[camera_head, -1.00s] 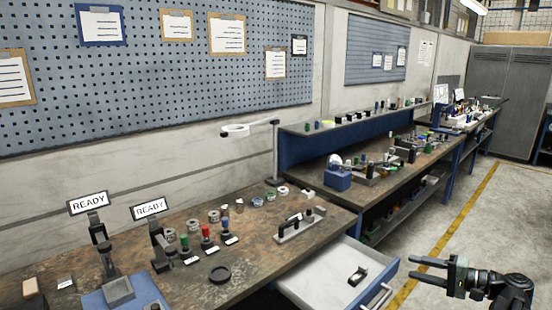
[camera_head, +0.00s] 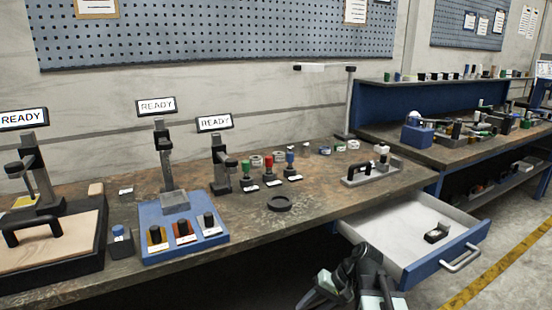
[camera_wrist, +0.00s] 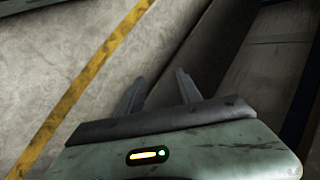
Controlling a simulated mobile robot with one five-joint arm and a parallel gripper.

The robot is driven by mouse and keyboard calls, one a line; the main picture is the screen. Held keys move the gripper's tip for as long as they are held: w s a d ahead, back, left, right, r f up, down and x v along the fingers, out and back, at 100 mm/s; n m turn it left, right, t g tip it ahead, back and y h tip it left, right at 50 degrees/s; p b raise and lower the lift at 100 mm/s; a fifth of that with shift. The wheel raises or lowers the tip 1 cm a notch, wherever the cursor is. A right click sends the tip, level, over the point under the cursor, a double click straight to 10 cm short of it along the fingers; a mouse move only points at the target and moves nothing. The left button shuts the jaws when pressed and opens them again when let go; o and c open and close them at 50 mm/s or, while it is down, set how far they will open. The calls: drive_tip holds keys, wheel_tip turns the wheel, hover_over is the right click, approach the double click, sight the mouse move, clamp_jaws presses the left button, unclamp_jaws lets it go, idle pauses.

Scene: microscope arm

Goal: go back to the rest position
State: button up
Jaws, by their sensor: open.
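My gripper (camera_wrist: 160,80) shows in the wrist view with its two dark fingers apart and nothing between them. Beyond the fingers is the concrete floor with a yellow line. In the head view my folded arm is at the bottom, in front of the open drawer (camera_head: 405,222) and below the bench's front edge. The fingertips are hard to make out there. My gripper appears clear of the drawer, but the exact gap cannot be told.
The workbench (camera_head: 330,195) holds several microscope-like stands with READY signs, a blue block (camera_head: 155,216) with three knobs, and small parts. The drawer stands out from the bench with a dark object (camera_head: 438,233) in it. Open floor (camera_head: 505,225) lies to the right.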

wheel_tip(320, 180, down, 6)
drive_tip(key=s+a+n+h+b, duration=0.1)
drive_tip(key=s+h+b, duration=0.1)
drive_tip(key=h, duration=0.1)
drive_tip(key=d+f+h, duration=0.2)
drive_tip(key=d+h, duration=0.1)
drive_tip(key=d, duration=0.3)
wheel_tip(320, 180, up, 30)
drive_tip(key=d+h+p, duration=0.1)
drive_tip(key=p, duration=2.9)
drive_tip(key=shift+s+d+r, duration=0.15)
drive_tip(key=shift+r, duration=0.1)
drive_tip(key=shift+c, duration=0.5)
